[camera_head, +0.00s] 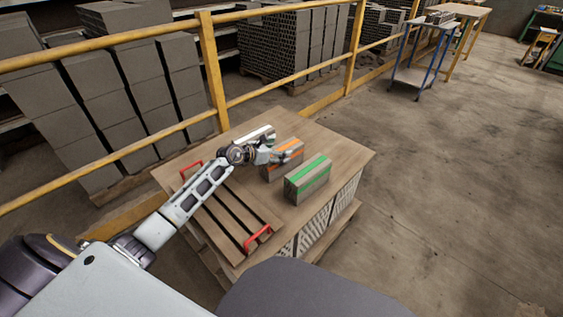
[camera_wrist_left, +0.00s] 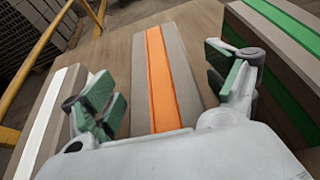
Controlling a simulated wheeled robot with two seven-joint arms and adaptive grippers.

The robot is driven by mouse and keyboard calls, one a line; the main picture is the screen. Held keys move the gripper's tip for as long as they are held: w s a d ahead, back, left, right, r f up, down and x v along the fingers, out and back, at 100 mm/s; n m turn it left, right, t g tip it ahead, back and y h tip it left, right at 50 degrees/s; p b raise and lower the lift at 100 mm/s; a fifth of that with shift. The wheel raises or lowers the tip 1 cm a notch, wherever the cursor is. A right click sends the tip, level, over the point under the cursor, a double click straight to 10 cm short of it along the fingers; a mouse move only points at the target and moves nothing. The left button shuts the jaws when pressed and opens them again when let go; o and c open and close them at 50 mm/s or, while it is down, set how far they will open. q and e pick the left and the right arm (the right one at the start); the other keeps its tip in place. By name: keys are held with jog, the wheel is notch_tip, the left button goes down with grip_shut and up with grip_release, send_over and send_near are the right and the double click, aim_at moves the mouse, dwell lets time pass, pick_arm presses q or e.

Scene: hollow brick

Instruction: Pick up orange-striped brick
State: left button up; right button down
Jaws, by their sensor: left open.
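The orange-striped brick (camera_head: 289,151) is the middle one of three bricks on the wooden table. In the left wrist view the brick (camera_wrist_left: 161,60) lies between the two fingers, its orange stripe running away from the camera. My left gripper (camera_head: 277,155) is at this brick in the head view. In the wrist view the left gripper (camera_wrist_left: 163,95) is open, with its green-padded fingers apart on either side of the brick. I see a gap on both sides, so it is not clamped. My right gripper is not in view.
A green-striped brick (camera_head: 307,180) stands close on the right, and a white-striped brick (camera_head: 257,136) on the left. A slatted wooden tray with red handles (camera_head: 257,238) lies nearer on the table (camera_head: 345,151). A yellow railing (camera_head: 213,72) runs behind.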

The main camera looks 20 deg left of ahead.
pick_arm(q)
jog(key=shift+w+f, duration=0.1)
jog(key=shift+w, duration=0.05)
dwell(0.4)
jog(key=shift+d, duration=0.1)
grip_shut()
dwell(0.5)
